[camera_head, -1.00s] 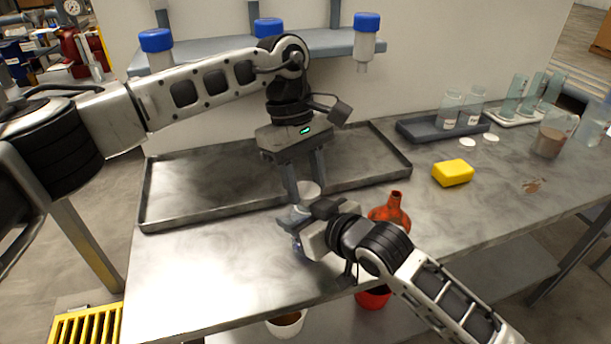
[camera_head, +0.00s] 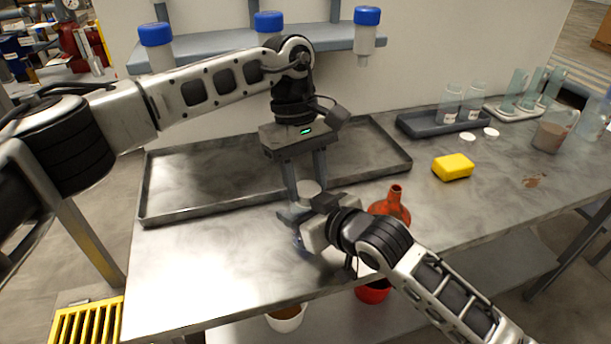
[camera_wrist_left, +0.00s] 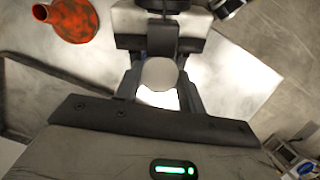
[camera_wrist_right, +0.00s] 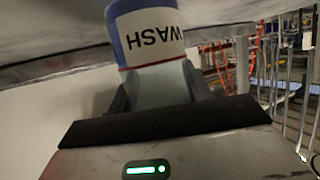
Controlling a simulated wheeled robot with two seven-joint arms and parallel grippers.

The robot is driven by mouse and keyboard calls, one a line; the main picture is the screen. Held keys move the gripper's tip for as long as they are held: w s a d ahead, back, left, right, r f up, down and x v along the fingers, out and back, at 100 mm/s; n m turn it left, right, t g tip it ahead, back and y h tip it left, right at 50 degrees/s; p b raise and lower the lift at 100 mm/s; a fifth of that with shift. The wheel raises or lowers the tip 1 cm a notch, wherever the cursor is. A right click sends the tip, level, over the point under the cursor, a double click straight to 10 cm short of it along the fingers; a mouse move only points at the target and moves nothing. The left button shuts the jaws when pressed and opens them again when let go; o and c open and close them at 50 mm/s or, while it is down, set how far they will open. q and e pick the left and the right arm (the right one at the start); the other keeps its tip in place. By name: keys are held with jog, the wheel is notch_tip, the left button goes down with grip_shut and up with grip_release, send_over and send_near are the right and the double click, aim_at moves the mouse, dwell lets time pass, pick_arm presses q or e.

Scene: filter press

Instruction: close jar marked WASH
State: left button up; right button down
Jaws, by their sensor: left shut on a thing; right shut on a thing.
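The jar marked WASH (camera_wrist_right: 150,35) shows in the right wrist view, its label upside down with blue and red edges. My right gripper (camera_head: 300,222) is shut on this jar at the front of the bench; in the head view the gripper mostly hides the jar. My left gripper (camera_head: 309,192) points down from above and is shut on a pale round lid (camera_head: 309,188). The lid also shows between the left fingers in the left wrist view (camera_wrist_left: 160,74). It is just above or on the jar; I cannot tell whether it touches the rim.
An orange-red flask (camera_head: 390,207) stands close to the right gripper. A grey tray (camera_head: 178,216) lies behind, and a yellow block (camera_head: 453,167) sits to the right. Blue-capped containers (camera_head: 367,16) hang at the shelf (camera_head: 325,42). The bench front left is clear.

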pick_arm(q)
jog(key=shift+s+d+m, duration=0.15)
jog(key=shift+d+m, duration=0.05)
jog(key=shift+m, duration=0.5)
jog(key=o, duration=0.9)
jog(key=shift+a, duration=0.1)
jog(key=shift+r, duration=0.1)
jog(key=shift+r, duration=0.15)
notch_tip(320, 180, up, 4)
jog(key=shift+r, duration=0.1)
